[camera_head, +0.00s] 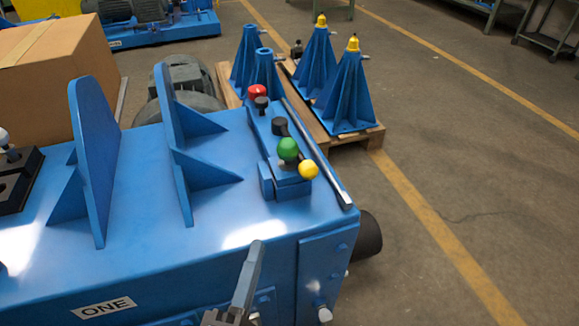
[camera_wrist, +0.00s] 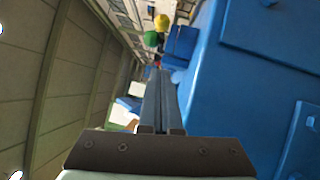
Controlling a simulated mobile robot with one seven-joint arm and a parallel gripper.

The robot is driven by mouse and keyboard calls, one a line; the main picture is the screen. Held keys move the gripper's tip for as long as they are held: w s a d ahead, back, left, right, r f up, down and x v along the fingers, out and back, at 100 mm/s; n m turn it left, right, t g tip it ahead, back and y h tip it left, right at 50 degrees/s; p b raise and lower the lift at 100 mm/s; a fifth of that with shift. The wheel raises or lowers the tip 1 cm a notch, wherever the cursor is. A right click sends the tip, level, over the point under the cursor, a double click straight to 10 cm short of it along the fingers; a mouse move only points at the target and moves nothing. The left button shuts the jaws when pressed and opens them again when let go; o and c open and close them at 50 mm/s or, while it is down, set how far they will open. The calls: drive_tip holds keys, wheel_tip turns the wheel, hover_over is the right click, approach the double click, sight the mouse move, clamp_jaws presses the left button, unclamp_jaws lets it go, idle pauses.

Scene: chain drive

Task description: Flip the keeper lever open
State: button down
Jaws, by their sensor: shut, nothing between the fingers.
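On the right end of the blue machine's top, a blue block (camera_head: 285,182) carries a small lever group. A red knob (camera_head: 257,91) sits further back above a black knob (camera_head: 261,103). I cannot tell which lever is the keeper lever. The yellow ball (camera_wrist: 162,22) and green knob (camera_wrist: 151,39) also show in the wrist view, beyond the fingertips. My gripper (camera_head: 256,246) is shut and empty, in front of the block and apart from it.
The blue machine top (camera_head: 140,240) has two upright gusseted plates (camera_head: 95,160) on the left. A cardboard box (camera_head: 50,70) stands behind. Blue stands (camera_head: 345,95) on a wooden pallet (camera_head: 325,142) are at the back. The floor on the right is clear.

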idle(0.4)
drive_tip(key=p+x, duration=0.1)
drive_tip(key=x, duration=0.9)
drive_tip(key=shift+s+r, duration=0.1)
drive_tip(key=d, duration=0.1)
drive_tip(key=w+d, duration=0.2)
drive_tip(key=shift+w+d+r+p, duration=0.1)
drive_tip(key=shift+d+r+p, duration=0.05)
drive_tip(key=shift+r+p, duration=0.2)
drive_tip(key=shift+d, duration=0.1)
